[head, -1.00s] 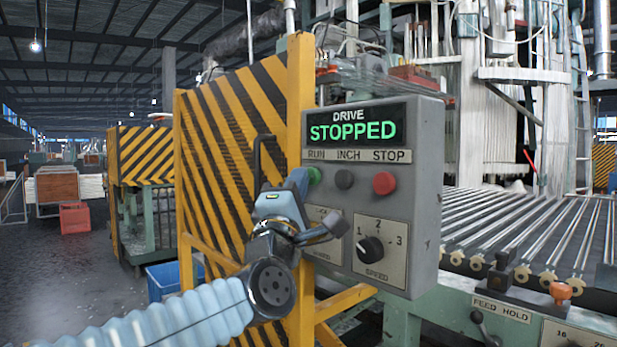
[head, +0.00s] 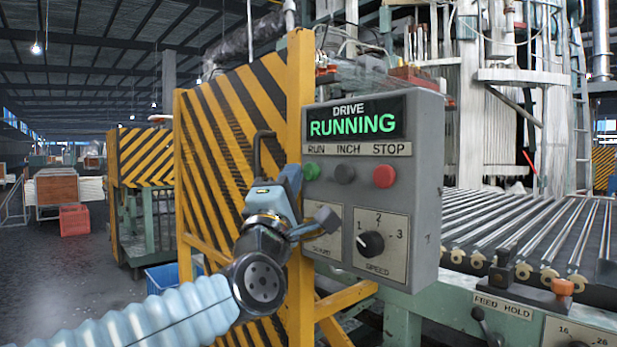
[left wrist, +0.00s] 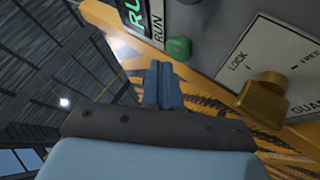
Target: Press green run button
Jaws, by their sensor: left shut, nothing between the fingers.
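My right gripper is not in view.
A speed dial (head: 371,244) sits below the buttons. A guard knob (left wrist: 262,95) shows in the left wrist view, partly hidden in the head view. A yellow-and-black striped guard (head: 222,165) stands behind my left arm. A roller conveyor (head: 530,235) runs at right.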

